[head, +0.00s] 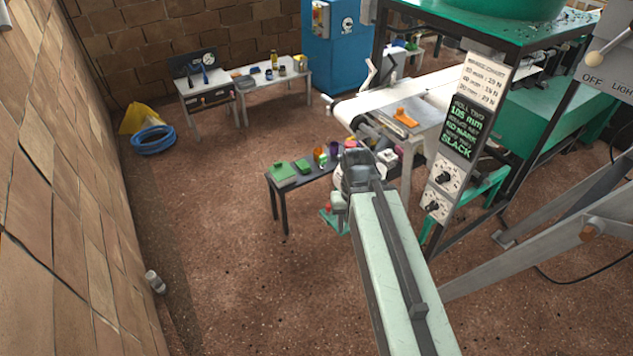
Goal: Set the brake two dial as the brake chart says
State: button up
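The white brake chart (484,80) is on the tilted panel at the right of the head view, with rows of mm and N values too small to read surely. The black board (463,127) below it reads "ROLL TWO", "105 mm" and "SLACK"; its middle lines are unclear. Two dials with black knobs sit lower on the panel: an upper dial (447,176) and a lower dial (435,206). I cannot read which is brake two or where their pointers stand. My arm reaches forward left of the dials, apart from them in the picture. My gripper is hidden beyond the arm's far end.
A dark low table (305,183) with green blocks and small pots stands beyond my arm. A conveyor (415,100) and green machine frame (520,117) stand at right, with grey slanted beams (560,245) below. The floor at left is mostly clear, beside a brick wall (70,200).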

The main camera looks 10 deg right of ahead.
aim_at(444, 177)
jog(key=u, duration=0.05)
jog(key=k, duration=0.35)
jog(key=u, duration=0.4)
jog(key=i, duration=1.75)
jog(key=z, duration=0.8)
jog(key=i, duration=0.4)
jog(key=z, duration=0.2)
jog(key=k, duration=0.75)
jog(key=z, duration=0.15)
jog(key=i, duration=0.9)
jog(key=u, duration=0.2)
jog(key=k, duration=0.65)
jog(key=z, duration=0.3)
jog(key=i, duration=0.65)
jog(key=u, duration=0.15)
